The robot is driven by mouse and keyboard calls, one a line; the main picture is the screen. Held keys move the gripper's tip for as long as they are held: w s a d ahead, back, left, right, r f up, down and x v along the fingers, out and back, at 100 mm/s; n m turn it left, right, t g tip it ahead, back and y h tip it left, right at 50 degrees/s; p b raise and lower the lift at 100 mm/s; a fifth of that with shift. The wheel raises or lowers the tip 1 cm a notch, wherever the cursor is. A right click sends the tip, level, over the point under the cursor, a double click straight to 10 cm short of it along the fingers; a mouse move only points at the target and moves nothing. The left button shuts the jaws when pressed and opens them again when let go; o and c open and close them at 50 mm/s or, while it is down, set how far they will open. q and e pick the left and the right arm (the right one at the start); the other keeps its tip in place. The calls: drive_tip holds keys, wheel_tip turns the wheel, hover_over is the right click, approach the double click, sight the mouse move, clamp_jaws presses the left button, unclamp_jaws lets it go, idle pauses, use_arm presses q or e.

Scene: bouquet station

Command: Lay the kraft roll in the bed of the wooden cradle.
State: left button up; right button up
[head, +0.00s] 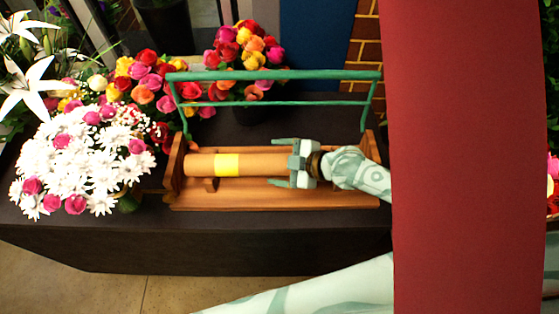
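The kraft roll (200,165), a brown cylinder with a yellow band, lies lengthwise left to right in the wooden cradle (290,199). It appears to rest low between the cradle's end boards, its left end near the left board. My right gripper (273,162) comes in from the right over the roll's right part. Its two fingers point left, one on the far side and one on the near side of the roll, and look spread wider than it. The roll's right end is hidden by the gripper. My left gripper is not in view.
A green bar frame (275,75) stands along the cradle's back. A bouquet of white daisies and pink roses (85,155) is close to the cradle's left. The dark table's (200,240) front strip is clear.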

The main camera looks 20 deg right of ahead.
drive_tip(key=shift+f, duration=0.1)
drive_tip(key=shift+s+d, duration=0.1)
drive_tip(key=p+v, duration=0.1)
drive_tip(key=v, duration=1.5)
drive_tip(key=shift+p, duration=0.35)
